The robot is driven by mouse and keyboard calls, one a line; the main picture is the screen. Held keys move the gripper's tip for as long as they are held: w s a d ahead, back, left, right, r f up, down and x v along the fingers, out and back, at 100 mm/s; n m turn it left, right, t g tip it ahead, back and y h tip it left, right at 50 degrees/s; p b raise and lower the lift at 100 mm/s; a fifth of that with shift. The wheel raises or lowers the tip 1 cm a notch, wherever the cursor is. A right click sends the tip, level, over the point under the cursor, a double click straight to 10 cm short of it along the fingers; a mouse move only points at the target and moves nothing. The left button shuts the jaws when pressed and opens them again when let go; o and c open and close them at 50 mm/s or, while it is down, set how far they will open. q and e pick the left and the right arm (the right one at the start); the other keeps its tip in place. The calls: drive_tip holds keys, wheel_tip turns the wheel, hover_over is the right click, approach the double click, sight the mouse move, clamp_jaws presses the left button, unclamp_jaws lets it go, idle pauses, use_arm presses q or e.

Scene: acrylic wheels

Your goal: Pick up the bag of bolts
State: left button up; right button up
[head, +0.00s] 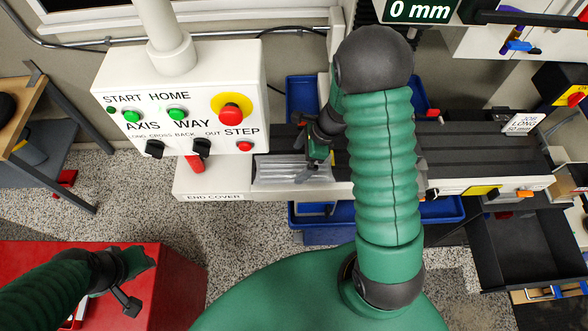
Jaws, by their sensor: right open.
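I cannot clearly pick out a bag of bolts. A shiny grey, ribbed patch (280,171) lies at the front of the machine bed; I cannot tell what it is. My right gripper (311,165) is at the right part of this patch, open, with no held object visible. Its own arm hides part of the bed behind it. My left gripper (127,296) is at lower left over the red cabinet (175,285), far from the machine bed. Its fingers are dark and small, and I cannot tell whether they are open.
A white control box (185,105) with buttons stands left of my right gripper. The dark machine bed (480,150) runs right. Blue trays (440,211) sit below and behind it. An open dark drawer (525,245) is at lower right. A wooden bench (22,115) stands at left.

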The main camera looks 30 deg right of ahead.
sight(294, 165)
drive_tip(key=x, duration=0.4)
drive_tip(key=shift+w+d+f, duration=0.2)
drive_tip(key=shift+w+f, duration=0.15)
drive_tip(key=shift+w, duration=0.05)
drive_tip(key=shift+a+f, duration=0.2)
drive_tip(key=shift+f, duration=0.15)
drive_tip(key=shift+c, duration=0.6)
drive_tip(key=c, duration=1.7)
drive_tip(key=shift+r, duration=0.1)
drive_tip(key=shift+c, duration=0.4)
